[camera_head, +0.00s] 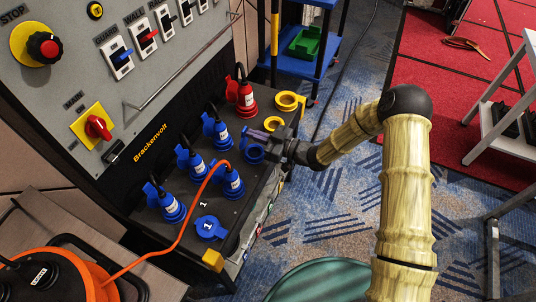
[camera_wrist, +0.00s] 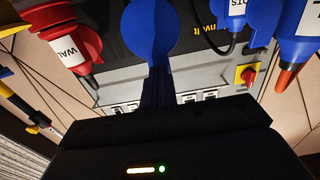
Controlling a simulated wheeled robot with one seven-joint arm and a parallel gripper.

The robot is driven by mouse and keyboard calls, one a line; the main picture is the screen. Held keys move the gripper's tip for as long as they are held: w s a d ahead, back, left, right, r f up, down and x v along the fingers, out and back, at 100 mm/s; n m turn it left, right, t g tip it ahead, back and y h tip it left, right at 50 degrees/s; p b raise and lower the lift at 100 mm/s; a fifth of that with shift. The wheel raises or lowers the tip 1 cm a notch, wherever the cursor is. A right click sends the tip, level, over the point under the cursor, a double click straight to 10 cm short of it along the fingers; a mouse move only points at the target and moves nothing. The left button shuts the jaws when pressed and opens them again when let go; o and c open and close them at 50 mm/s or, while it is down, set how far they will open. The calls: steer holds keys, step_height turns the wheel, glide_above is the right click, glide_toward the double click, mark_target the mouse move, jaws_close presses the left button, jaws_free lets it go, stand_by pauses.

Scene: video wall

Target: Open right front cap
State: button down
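The socket box (camera_head: 190,245) has blue sockets on its sloping top. At its right front, a blue socket (camera_head: 254,154) shows as a ring with a darker middle. A purple-blue piece (camera_head: 256,136) sticks out beside it, perhaps its cap or my fingers; I cannot tell. My gripper (camera_head: 280,147) is right at this socket, reaching in from the right. In the wrist view, a round blue cap (camera_wrist: 151,32) stands straight ahead, with a dark blue stem running down to my gripper (camera_wrist: 158,104). My fingertips are not clearly visible. Another blue cap (camera_head: 210,227) marked 1 is shut.
Blue plugs (camera_head: 230,182) and a red plug (camera_head: 245,98) stand close by in the box. An orange cable (camera_head: 175,243) crosses the box to an orange reel (camera_head: 60,270). Carpet (camera_head: 325,215) lies open at right.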

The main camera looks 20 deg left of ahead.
stand_by(0.4)
steer(key=d+r+p, duration=0.1)
steer(key=d, duration=0.7)
steer(key=shift+s, duration=0.3)
stand_by(0.3)
stand_by(0.4)
